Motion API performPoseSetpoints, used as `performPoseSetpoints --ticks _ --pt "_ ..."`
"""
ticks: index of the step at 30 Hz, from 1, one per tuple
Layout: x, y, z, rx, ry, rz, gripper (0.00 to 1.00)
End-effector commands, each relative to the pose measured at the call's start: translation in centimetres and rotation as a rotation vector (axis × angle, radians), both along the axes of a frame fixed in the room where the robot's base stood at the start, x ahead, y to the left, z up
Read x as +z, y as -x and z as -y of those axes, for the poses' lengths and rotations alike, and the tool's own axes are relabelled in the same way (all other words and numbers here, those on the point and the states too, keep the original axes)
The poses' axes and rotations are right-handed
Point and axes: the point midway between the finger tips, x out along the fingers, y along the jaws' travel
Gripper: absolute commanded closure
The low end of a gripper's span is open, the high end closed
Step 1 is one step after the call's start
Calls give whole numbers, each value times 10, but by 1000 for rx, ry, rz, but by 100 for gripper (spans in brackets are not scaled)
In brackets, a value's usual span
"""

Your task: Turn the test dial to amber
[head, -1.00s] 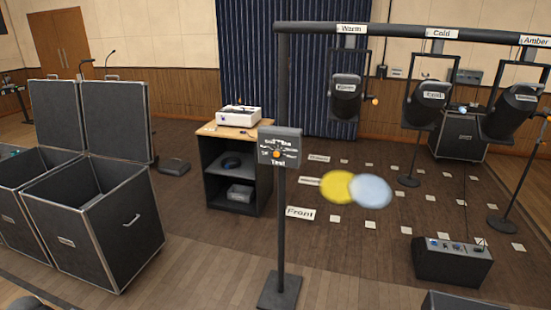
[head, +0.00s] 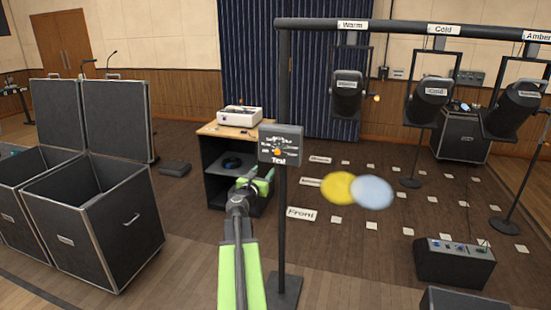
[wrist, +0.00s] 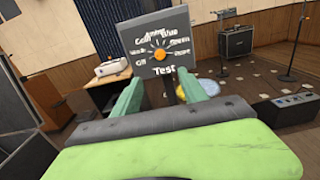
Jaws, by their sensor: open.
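The test dial is an orange knob (wrist: 160,54) on a dark panel labelled Test (head: 280,158), mounted on an upright stand. In the wrist view the panel's labels include Cold, Amber, Blue, Green and Off around the knob; the others are hard to read. Which label the knob points at is too small to tell. My gripper (head: 258,181) is in front of the panel, low and to its left in the head view. Its two green fingers show apart in the wrist view (wrist: 168,92), below the knob with nothing between them.
The stand's post (head: 283,230) runs down to a square base. An open road case (head: 95,225) stands at left. A shelf cart with a white device (head: 240,115) is behind. Hanging lamps (head: 428,98) and a floor box (head: 453,262) are at right. Yellow and pale-blue light spots lie on the floor.

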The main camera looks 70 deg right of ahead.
Motion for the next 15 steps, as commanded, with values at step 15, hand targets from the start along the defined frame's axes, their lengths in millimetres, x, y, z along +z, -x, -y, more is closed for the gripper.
performPoseSetpoints --ticks 15 --pt "1 -3 78 -1 6 -19 49"
